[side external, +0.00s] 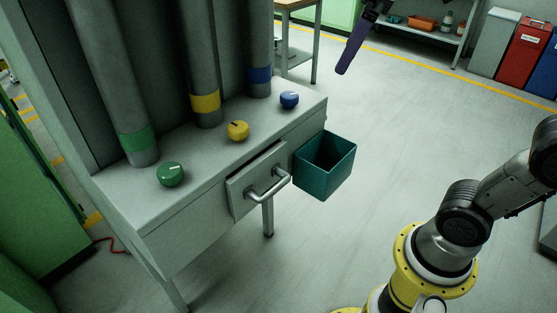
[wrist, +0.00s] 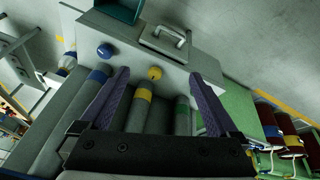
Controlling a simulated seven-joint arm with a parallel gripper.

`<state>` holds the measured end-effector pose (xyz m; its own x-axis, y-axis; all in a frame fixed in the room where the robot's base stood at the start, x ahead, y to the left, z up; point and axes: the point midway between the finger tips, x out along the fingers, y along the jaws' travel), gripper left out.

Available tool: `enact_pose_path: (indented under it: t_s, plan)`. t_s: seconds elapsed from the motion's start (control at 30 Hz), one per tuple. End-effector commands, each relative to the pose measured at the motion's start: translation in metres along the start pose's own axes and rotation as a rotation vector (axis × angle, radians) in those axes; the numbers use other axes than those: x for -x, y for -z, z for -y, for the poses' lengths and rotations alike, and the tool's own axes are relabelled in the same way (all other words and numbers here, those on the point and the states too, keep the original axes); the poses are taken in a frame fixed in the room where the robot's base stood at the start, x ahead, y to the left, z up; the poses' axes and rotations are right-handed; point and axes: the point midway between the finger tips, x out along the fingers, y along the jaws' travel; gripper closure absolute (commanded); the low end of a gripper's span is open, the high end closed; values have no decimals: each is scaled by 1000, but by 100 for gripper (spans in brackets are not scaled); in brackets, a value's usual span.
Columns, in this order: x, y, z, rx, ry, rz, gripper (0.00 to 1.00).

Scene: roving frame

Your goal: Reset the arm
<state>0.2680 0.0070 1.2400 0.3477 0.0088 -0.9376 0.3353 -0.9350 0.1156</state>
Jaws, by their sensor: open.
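My gripper (wrist: 159,74) is open in the wrist view, with its two purple fingers spread apart and nothing between them. In the side view one purple finger of my gripper (side external: 346,60) hangs at the top edge, to the right of the bench; the rest is cut off. My arm's base stands at the lower right. The grey bench (side external: 205,185) carries a green knob (side external: 170,175), a yellow knob (side external: 238,131) and a blue knob (side external: 289,99). Its drawer (side external: 256,181) has a metal handle (side external: 268,186).
Three pipes with green, yellow and blue bands (side external: 259,75) rise behind the knobs. A teal bin (side external: 325,165) hangs at the bench's right end. A table (side external: 298,5) and a shelf (side external: 425,27) stand at the back. The floor right of the bench is clear.

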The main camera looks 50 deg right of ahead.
Motion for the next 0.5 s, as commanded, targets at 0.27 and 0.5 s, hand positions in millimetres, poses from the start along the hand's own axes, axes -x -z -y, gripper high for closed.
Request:
enact_pose_path:
  t_s: [0.27, 0.5]
  plan:
    - [-42, -101, 31, -165, -33, -87, 4]
    - [-95, -147, 47, -291, -31, -98, 4]
